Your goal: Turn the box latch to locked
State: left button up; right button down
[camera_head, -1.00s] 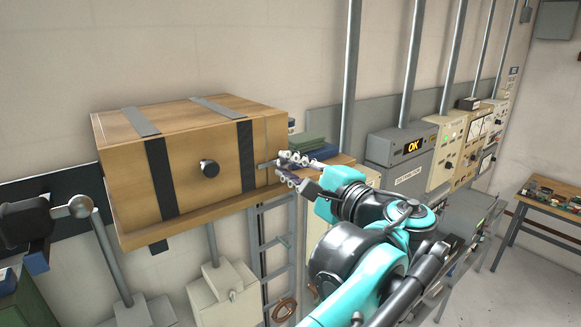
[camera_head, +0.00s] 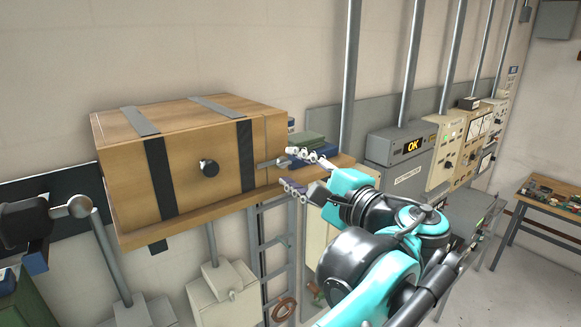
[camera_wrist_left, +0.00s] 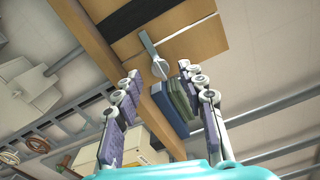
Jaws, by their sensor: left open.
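The wooden box (camera_head: 215,185) has black straps on its front and a round black knob (camera_head: 209,168). A small grey metal latch (camera_head: 272,163) with a rounded end lies about level at the right end of its front, pointing right. In the left wrist view the latch (camera_wrist_left: 153,52) crosses a seam between wood panels. My left gripper (camera_head: 290,168) is open just right of the latch. In the wrist view its fingers stand on either side of the line to the latch's rounded end, with nothing held. I cannot tell whether they touch it. My right gripper is not in view.
The box sits on a wooden shelf (camera_head: 188,221) with green and blue books (camera_head: 308,141) right beside it. A wall ladder (camera_head: 275,240) hangs below. A lever with a ball joint (camera_head: 80,206) is at left.

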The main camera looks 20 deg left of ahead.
pick_arm(q)
jog(key=v, duration=1)
jog(key=shift+s+d, duration=0.1)
jog(key=shift+s, duration=0.05)
jog(key=a+f+n+g+h+b, duration=0.15)
jog(key=a+f+b, duration=0.3)
jog(key=f, duration=0.75)
jog(key=s+a+f+g+h+b, duration=0.15)
jog(key=a+f+b, duration=0.35)
jog(key=f, duration=0.7)
jog(key=a+f+n+g+h+b, duration=0.1)
jog(key=a+f+h+b, duration=0.4)
jog(key=f, duration=0.7)
jog(key=s+f+n+h+b, duration=0.3)
jog(key=f+b, duration=0.6)
jog(key=f, duration=0.9)
jog(key=s+d+f+n+h+b, duration=0.1)
jog(key=s+f+n+h+b, duration=0.2)
jog(key=f+b, duration=0.7)
notch_tip(320, 180, down, 9)
jog(key=shift+s+d+r+n, duration=0.1)
jog(key=shift+s+d+n, duration=0.1)
jog(key=shift+s+n, duration=0.75)
jog(key=shift+w, duration=0.2)
